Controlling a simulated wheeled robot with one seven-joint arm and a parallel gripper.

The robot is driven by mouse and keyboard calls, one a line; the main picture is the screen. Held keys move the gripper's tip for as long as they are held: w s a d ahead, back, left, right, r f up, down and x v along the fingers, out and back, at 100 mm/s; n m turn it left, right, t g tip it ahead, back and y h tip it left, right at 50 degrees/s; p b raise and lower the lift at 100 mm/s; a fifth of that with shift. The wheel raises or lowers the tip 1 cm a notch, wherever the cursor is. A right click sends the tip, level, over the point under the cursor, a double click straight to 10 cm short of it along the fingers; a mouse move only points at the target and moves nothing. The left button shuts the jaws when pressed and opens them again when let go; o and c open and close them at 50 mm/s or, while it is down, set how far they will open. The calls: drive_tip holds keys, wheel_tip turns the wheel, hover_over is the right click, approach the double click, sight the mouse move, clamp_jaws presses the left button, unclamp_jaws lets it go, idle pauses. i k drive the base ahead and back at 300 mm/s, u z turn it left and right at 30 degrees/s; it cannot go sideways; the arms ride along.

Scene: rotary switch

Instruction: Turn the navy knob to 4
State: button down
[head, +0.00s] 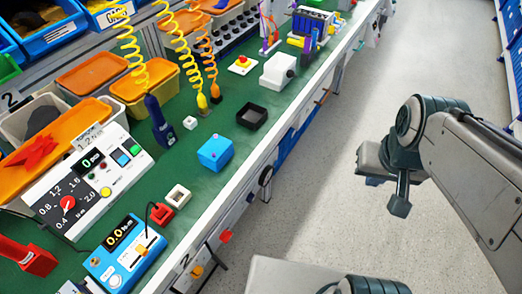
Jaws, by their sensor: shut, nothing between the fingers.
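Several rotary knobs sit along the front face of the workbench. A dark knob (266,177), which may be the navy one, is the farthest of the three I make out. A red knob (226,236) and an orange knob (196,271) are nearer. Their scale markings and pointer positions are too small to read. My gripper (400,203) is shut and empty, pointing down over the open floor. It is well to the right of the bench and apart from all the knobs.
The green bench top (205,190) holds a blue box (215,153), a black tray (252,116), a torque panel (85,180) with a red dial, and a blue meter (126,252). Coiled yellow cords hang above it. Grey floor (310,190) lies clear between bench and arm.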

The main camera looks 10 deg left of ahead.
sight(250, 197)
drive_tip(key=z, duration=1.1)
drive_tip(key=k, duration=0.65)
drive_tip(key=u, duration=1.1)
